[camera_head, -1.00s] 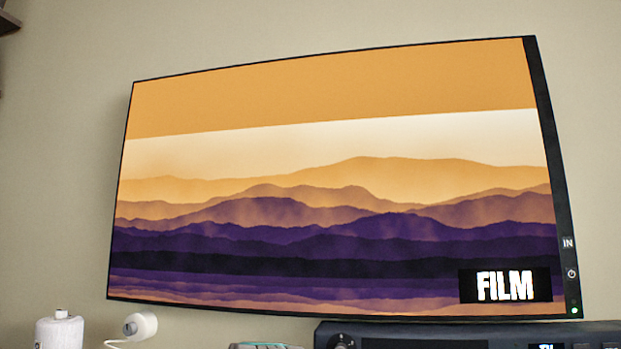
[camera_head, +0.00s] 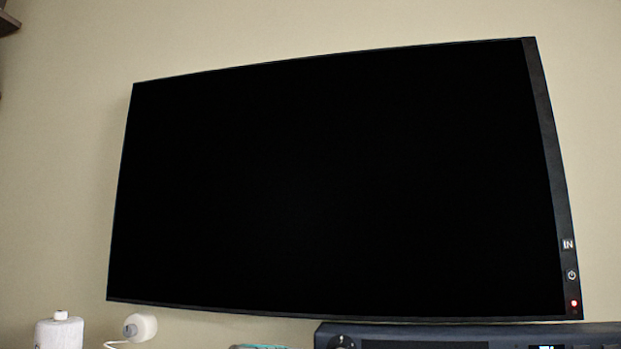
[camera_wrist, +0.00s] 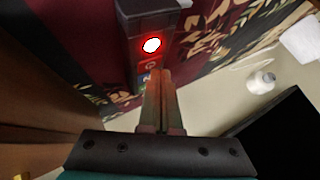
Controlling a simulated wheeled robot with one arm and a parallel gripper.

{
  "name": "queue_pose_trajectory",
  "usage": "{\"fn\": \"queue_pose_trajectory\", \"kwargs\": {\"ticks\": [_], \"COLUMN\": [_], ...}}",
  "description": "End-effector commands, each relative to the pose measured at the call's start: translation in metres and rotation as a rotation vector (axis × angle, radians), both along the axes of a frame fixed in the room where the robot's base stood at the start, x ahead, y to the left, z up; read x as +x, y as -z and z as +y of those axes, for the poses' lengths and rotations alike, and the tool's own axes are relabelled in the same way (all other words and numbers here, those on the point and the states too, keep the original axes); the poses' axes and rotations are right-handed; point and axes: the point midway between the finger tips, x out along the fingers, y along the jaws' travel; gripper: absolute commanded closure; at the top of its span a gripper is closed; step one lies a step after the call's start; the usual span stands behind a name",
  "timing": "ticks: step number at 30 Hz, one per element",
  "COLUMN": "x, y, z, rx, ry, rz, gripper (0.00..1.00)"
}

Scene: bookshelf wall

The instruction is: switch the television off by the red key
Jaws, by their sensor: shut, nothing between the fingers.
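The television (camera_head: 330,190) hangs on the wall in the head view. Its screen is black, and a red light (camera_head: 574,303) glows low on its right edge, below a power symbol and the letters IN. In the wrist view my gripper (camera_wrist: 160,74) is shut and empty. Its tips are close to a narrow dark remote-like device (camera_wrist: 134,30), with a bright red-white light (camera_wrist: 151,45) near its end. A red key (camera_wrist: 150,66) and a bluish mark show on its face just by the fingertips. I cannot tell whether the fingertips touch it. My gripper is outside the head view.
A dark box (camera_head: 400,331) stands below the television, with a white cylinder (camera_head: 60,332) and a round white device (camera_head: 140,327) to its left. In the wrist view, dark red patterned fabric (camera_wrist: 215,40) lies behind the device, and brown wood (camera_wrist: 50,75) is at left.

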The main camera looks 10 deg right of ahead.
Motion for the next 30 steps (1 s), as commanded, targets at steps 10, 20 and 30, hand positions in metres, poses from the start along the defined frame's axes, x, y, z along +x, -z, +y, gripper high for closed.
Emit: {"fn": "queue_pose_trajectory", "kwargs": {"ticks": [10,20,30], "x": [0.000,0.000,0.000], "y": [-0.009,-0.020,-0.052], "z": [0.000,0.000,0.000], "rx": [0.001,0.001,0.000], "ry": [0.001,-0.001,0.000], "rz": [0.000,-0.001,-0.004], "gripper": [1.00,1.00,1.00]}}
